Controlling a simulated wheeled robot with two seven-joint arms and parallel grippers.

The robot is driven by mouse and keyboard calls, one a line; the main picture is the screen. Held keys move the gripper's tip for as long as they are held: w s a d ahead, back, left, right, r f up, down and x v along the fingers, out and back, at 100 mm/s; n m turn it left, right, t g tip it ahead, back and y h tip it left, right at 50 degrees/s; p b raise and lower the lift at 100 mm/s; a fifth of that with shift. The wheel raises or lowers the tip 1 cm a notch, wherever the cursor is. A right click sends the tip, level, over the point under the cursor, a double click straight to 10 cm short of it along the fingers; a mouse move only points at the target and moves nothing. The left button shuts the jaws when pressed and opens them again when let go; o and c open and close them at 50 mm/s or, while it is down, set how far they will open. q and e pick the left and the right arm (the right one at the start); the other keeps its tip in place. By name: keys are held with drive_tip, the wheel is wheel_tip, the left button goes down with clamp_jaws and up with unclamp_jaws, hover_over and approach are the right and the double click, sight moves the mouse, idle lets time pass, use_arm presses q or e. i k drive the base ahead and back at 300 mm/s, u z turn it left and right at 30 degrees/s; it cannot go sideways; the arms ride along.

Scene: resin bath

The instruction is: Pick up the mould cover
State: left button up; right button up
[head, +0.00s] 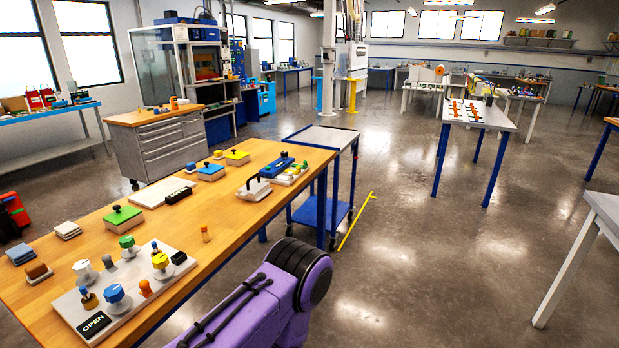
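Several lidded or handled blocks lie on the wooden table, and I cannot tell for sure which is the mould cover. A pale block with a black arched handle (254,190) sits near the right edge. A green-topped block with a dark knob (122,219) lies at the left. A blue block with a knob (211,172) and a yellow block with a knob (238,158) stand at the back. Part of my purple arm shows at the bottom middle, in front of the table. Neither gripper is in view.
The wooden table (215,213) has free room in its middle. A pale panel with coloured knobs and an OPEN sign (93,324) lies at its front left. A flat white slab (160,192) lies further back. A blue-framed cart (325,137) stands beyond the right end.

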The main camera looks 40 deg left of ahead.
sight(254, 191)
drive_tip(key=i, duration=1.3)
drive_tip(key=u, duration=0.95)
drive_tip(key=i, duration=0.9)
drive_tip(key=u, duration=0.9)
